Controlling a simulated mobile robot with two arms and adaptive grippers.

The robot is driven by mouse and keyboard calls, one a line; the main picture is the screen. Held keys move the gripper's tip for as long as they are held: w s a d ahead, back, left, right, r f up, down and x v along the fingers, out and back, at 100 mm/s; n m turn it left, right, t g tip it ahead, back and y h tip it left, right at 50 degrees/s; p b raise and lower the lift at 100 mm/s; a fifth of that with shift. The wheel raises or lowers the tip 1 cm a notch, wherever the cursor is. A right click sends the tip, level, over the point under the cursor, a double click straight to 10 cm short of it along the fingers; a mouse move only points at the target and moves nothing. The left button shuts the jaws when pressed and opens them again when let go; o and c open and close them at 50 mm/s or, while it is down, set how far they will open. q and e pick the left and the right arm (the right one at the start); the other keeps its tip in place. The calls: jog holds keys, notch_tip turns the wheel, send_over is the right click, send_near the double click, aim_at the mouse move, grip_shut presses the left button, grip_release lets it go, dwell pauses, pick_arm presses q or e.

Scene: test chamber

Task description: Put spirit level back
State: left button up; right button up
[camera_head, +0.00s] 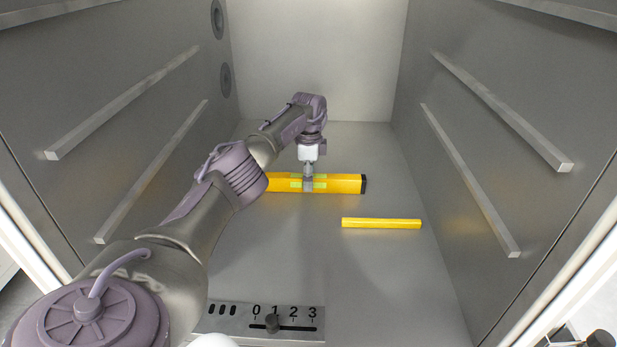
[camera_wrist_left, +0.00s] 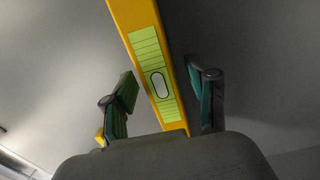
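The spirit level (camera_head: 342,184) is a long yellow bar with a black end cap and green labels. It lies across the chamber floor, its left part hidden behind my left arm. My left gripper (camera_head: 308,186) reaches down over its middle. In the left wrist view, the level (camera_wrist_left: 143,50) runs between the two fingers of my left gripper (camera_wrist_left: 162,92), with its green label and vial window between them.
A thinner yellow bar (camera_head: 381,223) lies on the floor to the right and nearer. A panel (camera_head: 232,323) with a slider knob and numbers 0 to 3 is at the near edge. Rails (camera_head: 470,180) line both side walls. The floor right of my arm is otherwise clear.

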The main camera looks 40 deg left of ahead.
pick_arm(q)
jog(key=shift+r, duration=0.6)
notch_tip(320, 180, up, 11)
jog(key=b, duration=0.1)
jog(key=shift+b, duration=0.35)
